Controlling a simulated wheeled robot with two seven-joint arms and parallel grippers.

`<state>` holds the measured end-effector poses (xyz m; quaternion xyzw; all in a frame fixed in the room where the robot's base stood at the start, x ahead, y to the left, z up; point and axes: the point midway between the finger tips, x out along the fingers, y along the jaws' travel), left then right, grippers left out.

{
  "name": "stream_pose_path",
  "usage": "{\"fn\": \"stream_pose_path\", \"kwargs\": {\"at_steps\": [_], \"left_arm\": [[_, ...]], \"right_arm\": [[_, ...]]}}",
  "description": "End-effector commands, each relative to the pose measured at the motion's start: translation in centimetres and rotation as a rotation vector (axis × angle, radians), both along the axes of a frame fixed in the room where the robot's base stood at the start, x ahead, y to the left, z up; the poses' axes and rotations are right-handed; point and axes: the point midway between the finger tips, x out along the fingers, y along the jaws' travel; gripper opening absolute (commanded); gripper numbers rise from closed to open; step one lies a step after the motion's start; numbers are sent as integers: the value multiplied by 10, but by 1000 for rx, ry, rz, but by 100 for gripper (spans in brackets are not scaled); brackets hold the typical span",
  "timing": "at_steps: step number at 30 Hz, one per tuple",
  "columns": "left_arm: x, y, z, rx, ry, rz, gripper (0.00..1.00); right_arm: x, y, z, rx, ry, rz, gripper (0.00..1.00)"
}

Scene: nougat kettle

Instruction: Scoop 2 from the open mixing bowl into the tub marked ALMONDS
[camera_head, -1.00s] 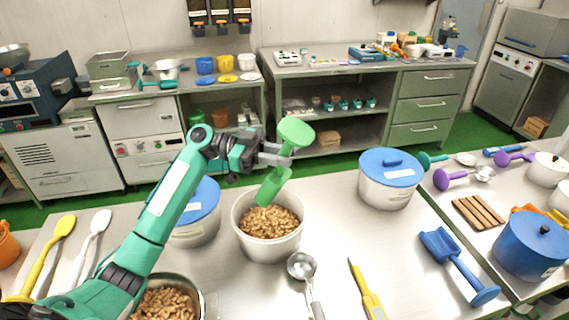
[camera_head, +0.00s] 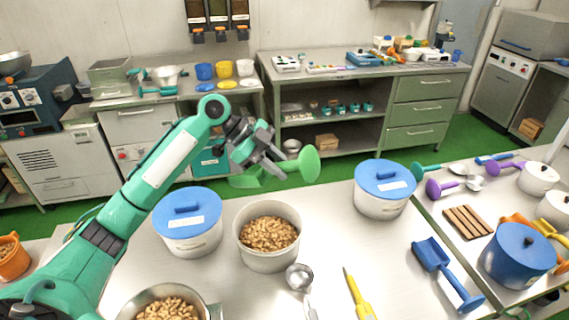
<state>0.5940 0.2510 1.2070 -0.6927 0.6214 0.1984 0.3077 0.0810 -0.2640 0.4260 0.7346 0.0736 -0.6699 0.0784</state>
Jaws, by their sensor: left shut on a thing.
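My left gripper (camera_head: 272,157) is shut on a green scoop (camera_head: 301,166) and holds it in the air, above and behind an open white tub (camera_head: 267,257). The scoop lies nearly level; its broad round end points right and its other end (camera_head: 244,181) is partly behind the gripper. I cannot tell whether it holds anything. The white tub contains tan nuts (camera_head: 268,233); no marking on it can be read. A steel mixing bowl (camera_head: 207,309) with similar nuts (camera_head: 168,308) is cut off at the bottom left edge. My right gripper is not in view.
Blue-lidded tubs stand left (camera_head: 190,240) and right (camera_head: 383,203) of the open tub. A steel scoop (camera_head: 299,277), a yellow-handled tool (camera_head: 358,296) and a blue scoop (camera_head: 448,275) lie in front and right. Bare table lies between the open tub and right lidded tub.

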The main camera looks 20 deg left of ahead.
Motion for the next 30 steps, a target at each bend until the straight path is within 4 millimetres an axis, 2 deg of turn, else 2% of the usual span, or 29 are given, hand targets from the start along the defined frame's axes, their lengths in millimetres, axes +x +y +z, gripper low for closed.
{"fn": "stream_pose_path", "kwargs": {"at_steps": [1, 12, 15, 30], "left_arm": [[0, 0, 11, 44, -4, -1, 0], [0, 0, 23, 335, -19, -3, 0], [0, -1, 23, 392, -21, -2, 0], [0, 0, 18, 425, -23, -1, 0]], "right_arm": [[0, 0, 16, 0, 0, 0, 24], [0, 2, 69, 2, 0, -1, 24], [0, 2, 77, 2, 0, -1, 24], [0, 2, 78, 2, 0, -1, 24]]}}
